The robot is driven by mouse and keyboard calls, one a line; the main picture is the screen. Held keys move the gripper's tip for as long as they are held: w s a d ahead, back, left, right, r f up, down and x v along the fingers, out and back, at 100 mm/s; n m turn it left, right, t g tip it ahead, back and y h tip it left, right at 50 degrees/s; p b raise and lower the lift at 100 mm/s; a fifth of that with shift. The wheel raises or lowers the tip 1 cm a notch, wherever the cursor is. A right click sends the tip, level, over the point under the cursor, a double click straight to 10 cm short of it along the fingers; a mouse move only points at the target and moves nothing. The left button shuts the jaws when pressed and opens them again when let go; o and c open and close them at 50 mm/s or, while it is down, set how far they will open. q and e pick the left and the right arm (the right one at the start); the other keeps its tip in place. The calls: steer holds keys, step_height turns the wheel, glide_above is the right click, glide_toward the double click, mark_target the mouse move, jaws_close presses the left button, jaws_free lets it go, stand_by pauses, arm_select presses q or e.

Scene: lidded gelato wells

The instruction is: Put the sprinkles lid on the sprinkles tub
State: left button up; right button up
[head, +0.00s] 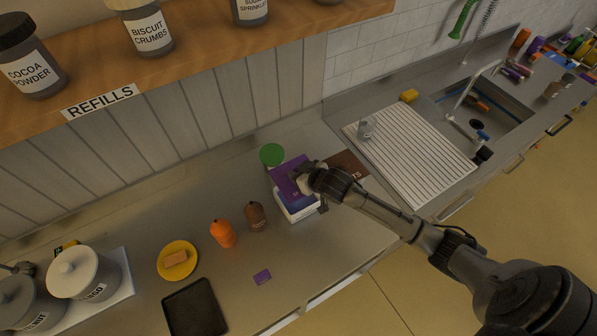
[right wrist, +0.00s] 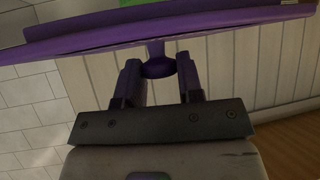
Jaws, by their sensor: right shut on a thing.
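The purple lid (head: 284,181) is in my right gripper (head: 308,176). In the right wrist view the two fingers (right wrist: 159,82) are shut on the knob under the broad purple plate (right wrist: 190,27). A white tub with a blue-purple band (head: 299,211) stands on the counter directly below the lid in the head view. The lid covers part of the tub from this angle. I cannot tell whether lid and tub touch. The tub's label is too small to read. My left gripper is not in view.
A green round lid (head: 271,154) lies behind the tub, and a brown panel (head: 347,165) to its right. A brown bottle (head: 256,216) and an orange bottle (head: 222,233) stand left.

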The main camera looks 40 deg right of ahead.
steer(key=shift+r+p, duration=0.15)
steer(key=shift+p, duration=0.2)
steer(key=shift+f, duration=0.2)
step_height(320, 180, down, 8)
steer(key=b, duration=0.3)
steer(key=shift+r, duration=0.2)
stand_by(0.5)
steer(key=shift+f, duration=0.5)
steer(key=shift+f+b, duration=0.5)
steer(key=shift+f, duration=0.15)
stand_by(0.5)
